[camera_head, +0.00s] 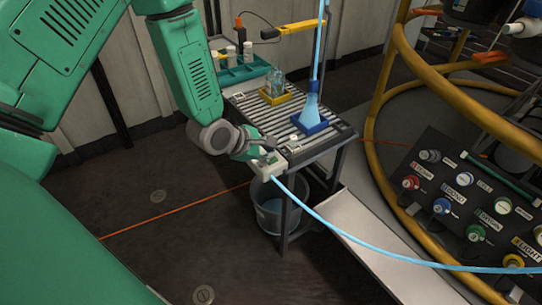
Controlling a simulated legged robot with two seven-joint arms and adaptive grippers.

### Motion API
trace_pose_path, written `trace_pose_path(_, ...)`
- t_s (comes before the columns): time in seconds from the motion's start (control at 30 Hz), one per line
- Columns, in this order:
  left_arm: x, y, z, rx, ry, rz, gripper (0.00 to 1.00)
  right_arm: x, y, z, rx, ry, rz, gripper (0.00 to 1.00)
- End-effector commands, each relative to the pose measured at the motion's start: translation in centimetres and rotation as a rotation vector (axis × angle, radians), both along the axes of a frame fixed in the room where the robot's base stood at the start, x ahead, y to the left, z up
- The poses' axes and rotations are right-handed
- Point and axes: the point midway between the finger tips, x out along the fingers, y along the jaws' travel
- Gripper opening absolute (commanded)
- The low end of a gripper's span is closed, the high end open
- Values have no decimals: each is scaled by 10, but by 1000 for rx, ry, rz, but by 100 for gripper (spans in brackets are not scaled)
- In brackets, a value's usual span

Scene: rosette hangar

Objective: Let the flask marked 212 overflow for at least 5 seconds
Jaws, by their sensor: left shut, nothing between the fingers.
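A flask (311,108) with light blue colour stands in a blue holder (309,125) on the slatted table (254,112). A blue stream or tube (320,45) comes down into its neck from above. A second, clear flask (275,83) stands in a yellow holder (276,98) behind it to the left. I cannot read the number 212 on either flask. My left gripper (262,149) is shut and empty at the table's front corner, close to a pale control box (268,165); I cannot tell whether it touches it. My right gripper is not in view.
A bright blue hose (345,233) runs from the box to the right. A grey bucket (268,207) stands under the table. A teal tray (244,69) holds small bottles. A yellow tubular frame (374,130) and a panel of coloured knobs (470,195) are at right.

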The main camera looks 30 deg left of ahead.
Motion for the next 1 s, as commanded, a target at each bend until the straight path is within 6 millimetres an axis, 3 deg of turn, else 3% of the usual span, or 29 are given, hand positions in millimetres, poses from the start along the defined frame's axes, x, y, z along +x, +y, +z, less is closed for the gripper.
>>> trace_pose_path(0.77, 0, 0, 0, 0, 1, 0, 0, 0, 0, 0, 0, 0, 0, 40)
trace_pose_path(1.0, 0, -2, 10, -1, 1, 0, 0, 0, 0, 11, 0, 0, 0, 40)
